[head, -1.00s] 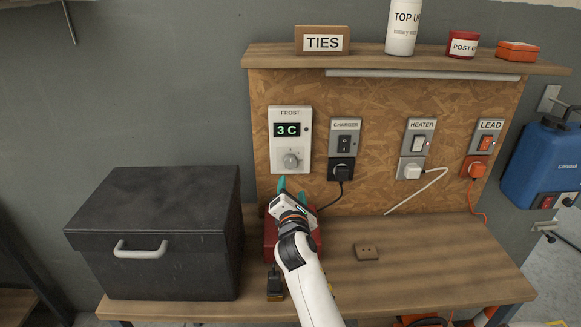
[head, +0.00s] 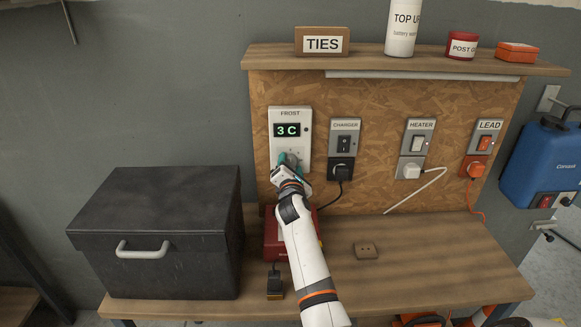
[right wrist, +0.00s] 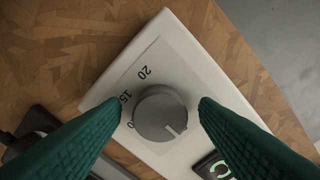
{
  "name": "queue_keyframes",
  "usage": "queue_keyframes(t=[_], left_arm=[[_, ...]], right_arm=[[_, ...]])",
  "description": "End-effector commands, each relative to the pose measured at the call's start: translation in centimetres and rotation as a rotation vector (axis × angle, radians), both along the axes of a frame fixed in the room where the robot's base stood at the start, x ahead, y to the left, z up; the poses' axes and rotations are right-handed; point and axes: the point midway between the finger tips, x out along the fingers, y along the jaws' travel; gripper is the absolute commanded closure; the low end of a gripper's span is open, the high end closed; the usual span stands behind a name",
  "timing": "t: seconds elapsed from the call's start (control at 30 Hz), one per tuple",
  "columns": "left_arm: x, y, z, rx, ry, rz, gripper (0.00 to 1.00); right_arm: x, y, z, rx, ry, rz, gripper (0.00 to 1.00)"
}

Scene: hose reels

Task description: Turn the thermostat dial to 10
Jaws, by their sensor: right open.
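The thermostat (head: 291,119) is a white plate labelled FROST on the chipboard panel, and its display (head: 287,130) reads 3 C. My right gripper (head: 288,160) is in front of its lower part and hides the dial there. In the right wrist view the round grey dial (right wrist: 160,113) sits between my two green fingers, which are open with a finger on each side. I cannot tell whether either finger touches it. Its pointer line is toward the lower right in that view. The marks 20 and 15 show, with another number partly hidden. My left gripper is not in view.
A charger switch (head: 346,139) with a black plug is just right of the thermostat. Heater (head: 423,144) and lead (head: 484,145) switches are further right. A black box (head: 155,230) stands at left on the bench. A red object (head: 272,240) is beneath my arm.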

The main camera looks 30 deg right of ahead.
Motion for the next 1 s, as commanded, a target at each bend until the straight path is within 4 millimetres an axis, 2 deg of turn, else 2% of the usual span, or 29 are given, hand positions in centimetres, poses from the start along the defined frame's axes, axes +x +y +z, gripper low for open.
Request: queue_keyframes(t=[0.13,0.4,0.73,1.0], left_arm=[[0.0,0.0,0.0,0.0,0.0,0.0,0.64],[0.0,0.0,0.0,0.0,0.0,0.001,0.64],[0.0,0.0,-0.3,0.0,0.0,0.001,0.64],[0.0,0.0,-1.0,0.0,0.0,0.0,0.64]], right_arm=[[0.0,0.0,0.0,0.0,0.0,0.0,0.45],[0.0,0.0,0.0,0.0,0.001,-0.001,0.89],[0.0,0.0,-0.1,0.039,-0.023,-0.001,0.89],[0.0,0.0,-0.2,0.184,-0.113,0.0,0.89]])
